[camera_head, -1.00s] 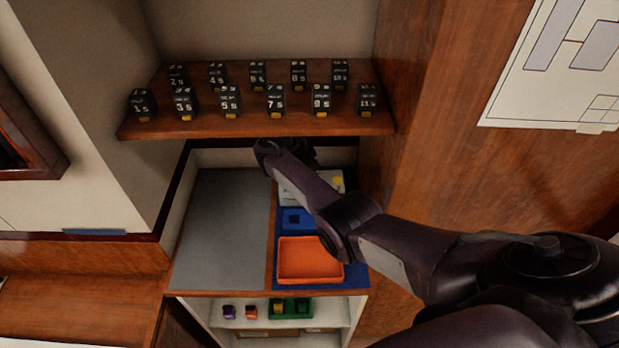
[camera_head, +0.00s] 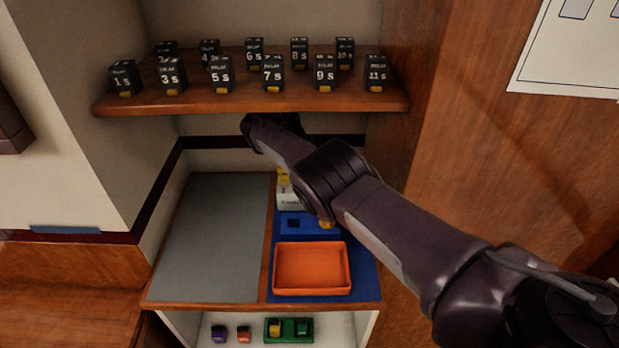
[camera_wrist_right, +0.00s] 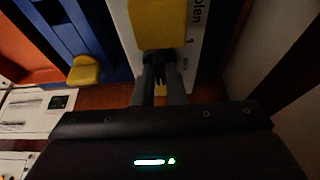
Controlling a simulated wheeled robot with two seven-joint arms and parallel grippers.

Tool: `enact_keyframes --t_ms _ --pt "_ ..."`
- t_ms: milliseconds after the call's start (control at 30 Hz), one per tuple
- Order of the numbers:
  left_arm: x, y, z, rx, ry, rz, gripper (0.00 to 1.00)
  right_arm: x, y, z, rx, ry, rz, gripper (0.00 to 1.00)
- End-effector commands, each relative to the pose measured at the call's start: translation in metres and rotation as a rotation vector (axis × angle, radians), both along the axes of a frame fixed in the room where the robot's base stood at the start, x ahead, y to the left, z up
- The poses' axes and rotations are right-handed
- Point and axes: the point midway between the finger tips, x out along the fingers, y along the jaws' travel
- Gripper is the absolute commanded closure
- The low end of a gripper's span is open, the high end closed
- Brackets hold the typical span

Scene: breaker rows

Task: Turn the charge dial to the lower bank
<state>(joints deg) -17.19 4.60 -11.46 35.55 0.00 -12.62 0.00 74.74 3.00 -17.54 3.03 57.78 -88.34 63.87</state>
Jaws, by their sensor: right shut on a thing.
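A white box (camera_head: 287,200) with a yellow part (camera_head: 283,176) stands at the back of the right-hand work surface, partly covered by my right arm. In the right wrist view, a white panel (camera_wrist_right: 194,65) with partly hidden lettering and a large yellow piece (camera_wrist_right: 164,22) in front of it fill the upper middle. My right gripper (camera_wrist_right: 158,68) is shut at the lower edge of this yellow piece, which looks like the dial's handle. The contact is dark and hard to make out. In the head view my right gripper is hidden behind the wrist. My left gripper is not in view.
An orange tray (camera_head: 312,270) is empty on a blue mat (camera_head: 366,283), in front of a blue block (camera_head: 294,234) with a yellow lever (camera_head: 327,225). The grey mat (camera_head: 212,240) is clear. A shelf (camera_head: 240,102) of black relay blocks hangs above; a side wall stands close right.

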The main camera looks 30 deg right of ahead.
Motion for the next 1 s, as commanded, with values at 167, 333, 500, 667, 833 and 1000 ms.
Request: enact_keyframes --t_ms 167,333,500,667,833,1000 --pt "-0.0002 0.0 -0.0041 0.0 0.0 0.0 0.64 -0.0004 0.0006 -0.0014 0.002 0.002 -0.016 1.0" --pt "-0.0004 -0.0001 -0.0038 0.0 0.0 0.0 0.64 -0.0005 0.0007 -0.0009 0.003 0.002 -0.019 1.0" --pt "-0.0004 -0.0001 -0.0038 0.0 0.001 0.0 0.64 -0.0005 0.0007 -0.0009 0.003 0.002 -0.019 1.0" --pt "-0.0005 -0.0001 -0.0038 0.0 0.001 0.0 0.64 -0.0003 0.0006 -0.0008 0.002 0.002 -0.017 0.68" --pt "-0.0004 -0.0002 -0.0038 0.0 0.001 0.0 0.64 -0.0001 0.0004 -0.0004 0.002 0.001 -0.016 0.67" --pt "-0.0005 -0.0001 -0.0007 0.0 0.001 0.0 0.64 -0.0001 0.0005 0.0009 0.002 0.001 -0.009 0.67"
